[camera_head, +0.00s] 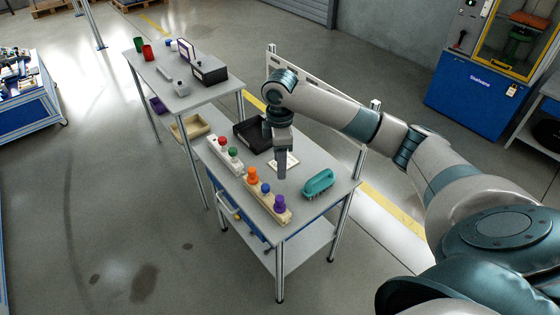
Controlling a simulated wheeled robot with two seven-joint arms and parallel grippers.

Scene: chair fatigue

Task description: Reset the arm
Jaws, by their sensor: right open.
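My right arm comes in from the right and arches over the workbench. My right gripper (281,168) points down above a small white plate (289,165) on the grey bench top (320,203). Its jaws are open and I see nothing held in them. The gripper hides part of the plate, and I cannot tell whether the fingertips touch it. My left gripper is not in view.
A teal brush-like object (318,184) lies right, a black tray (252,136) behind. A second table (186,97) stands further back.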

